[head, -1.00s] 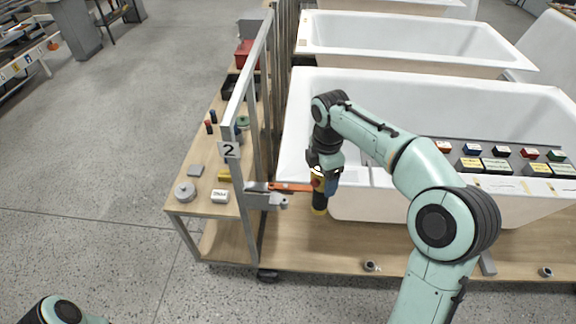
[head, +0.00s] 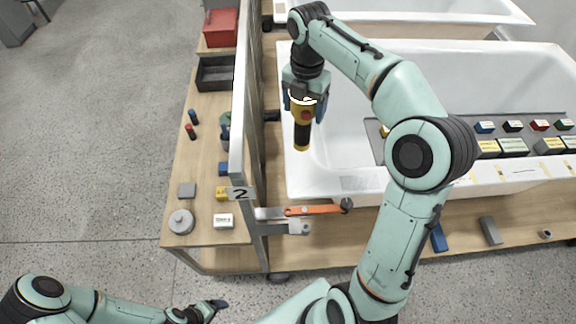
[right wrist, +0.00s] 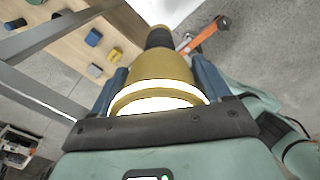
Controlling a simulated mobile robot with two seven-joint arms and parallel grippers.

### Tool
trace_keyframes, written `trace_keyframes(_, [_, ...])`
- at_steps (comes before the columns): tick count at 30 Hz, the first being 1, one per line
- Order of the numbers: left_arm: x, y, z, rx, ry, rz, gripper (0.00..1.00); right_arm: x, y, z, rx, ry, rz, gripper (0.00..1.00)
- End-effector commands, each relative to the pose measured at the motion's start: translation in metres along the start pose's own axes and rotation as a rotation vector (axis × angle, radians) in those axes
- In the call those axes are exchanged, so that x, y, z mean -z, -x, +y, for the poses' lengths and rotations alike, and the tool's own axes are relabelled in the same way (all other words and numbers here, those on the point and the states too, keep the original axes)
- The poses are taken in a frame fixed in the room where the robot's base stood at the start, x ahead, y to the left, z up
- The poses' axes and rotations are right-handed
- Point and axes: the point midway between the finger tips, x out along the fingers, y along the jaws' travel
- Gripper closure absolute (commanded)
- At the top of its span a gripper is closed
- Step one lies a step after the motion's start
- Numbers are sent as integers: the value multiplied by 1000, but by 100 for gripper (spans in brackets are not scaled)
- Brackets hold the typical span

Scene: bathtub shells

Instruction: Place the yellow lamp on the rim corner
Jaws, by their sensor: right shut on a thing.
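The yellow lamp (head: 302,139) has a yellow body, a black middle band and a yellow end. My right gripper (head: 303,104) is shut on it and holds it roughly upright, black-banded end down. The lamp also fills the middle of the right wrist view (right wrist: 155,75), between the blue fingers. In the head view it appears in front of the left end of the near white bathtub (head: 305,178), above the near-left rim corner. A gap below it cannot be judged exactly. My left gripper (head: 207,309) is low at the bottom left, far from the lamp; its opening is unclear.
An orange-handled clamp (head: 312,210) sticks out near the tub corner from a grey metal frame (head: 240,150). Left of it, a wooden shelf (head: 205,160) bears small blocks and a red box (head: 221,28).

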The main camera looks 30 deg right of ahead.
Motion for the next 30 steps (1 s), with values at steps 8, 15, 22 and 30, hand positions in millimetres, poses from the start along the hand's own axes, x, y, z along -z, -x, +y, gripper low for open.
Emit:
trace_keyframes(8, [-16,-14,-11,7,7,-20,18,1,-45,-3,9,-1,4,78])
trace_keyframes(15, [-28,-28,-20,12,13,-34,18,1,-108,-3,8,-1,4,78])
trace_keyframes(22, [-31,-32,-22,13,14,-38,18,0,-142,-1,2,-1,1,78])
trace_keyframes(30, [-34,-38,-26,15,15,-42,18,1,-176,-2,4,-1,3,78])
